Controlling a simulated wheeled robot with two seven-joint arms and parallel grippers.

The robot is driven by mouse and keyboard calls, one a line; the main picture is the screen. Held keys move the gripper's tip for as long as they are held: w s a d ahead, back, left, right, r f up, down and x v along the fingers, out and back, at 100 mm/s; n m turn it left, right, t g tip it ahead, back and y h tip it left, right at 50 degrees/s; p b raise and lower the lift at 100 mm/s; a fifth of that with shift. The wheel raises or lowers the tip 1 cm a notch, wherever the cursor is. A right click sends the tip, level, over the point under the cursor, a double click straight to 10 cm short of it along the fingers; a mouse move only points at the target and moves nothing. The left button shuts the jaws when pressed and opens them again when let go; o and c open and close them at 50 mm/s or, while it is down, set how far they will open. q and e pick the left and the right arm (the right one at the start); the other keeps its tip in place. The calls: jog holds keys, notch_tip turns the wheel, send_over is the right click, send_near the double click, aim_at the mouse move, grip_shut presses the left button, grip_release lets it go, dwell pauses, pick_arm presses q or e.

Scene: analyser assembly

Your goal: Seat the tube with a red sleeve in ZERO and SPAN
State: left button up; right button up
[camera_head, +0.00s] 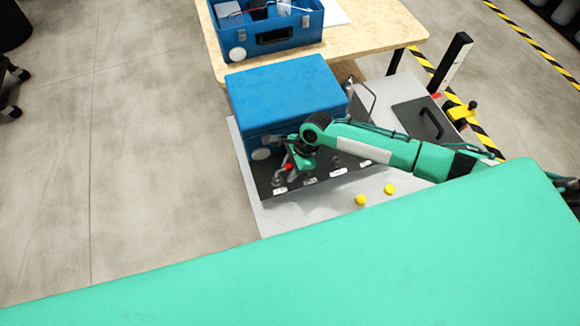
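The red sleeve (288,167) of the tube shows as a small red spot just above the dark port panel (263,178). A thin grey piece runs from it down to the left, toward a port by the leftmost white label. My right gripper (292,165) reaches in from the right and points down at the panel, right at the red sleeve. Its fingers are too small and partly covered to tell if they are closed on the tube. Several white labels line the panel's front edge, too small to read. My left gripper is out of view.
A closed blue case (285,90) stands behind the panel. Two yellow caps (361,200) lie on the grey bench top (310,213) in front. A black handled plate (422,119) is at right. An open blue toolbox (270,50) sits on the wooden table (372,35) behind.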

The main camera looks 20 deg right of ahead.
jog(key=shift+o, duration=0.2)
jog(key=shift+r, duration=0.1)
jog(key=b+v, duration=0.1)
jog(key=v, duration=1.2)
jog(key=shift+d+r, duration=0.2)
jog(key=shift+r, duration=0.05)
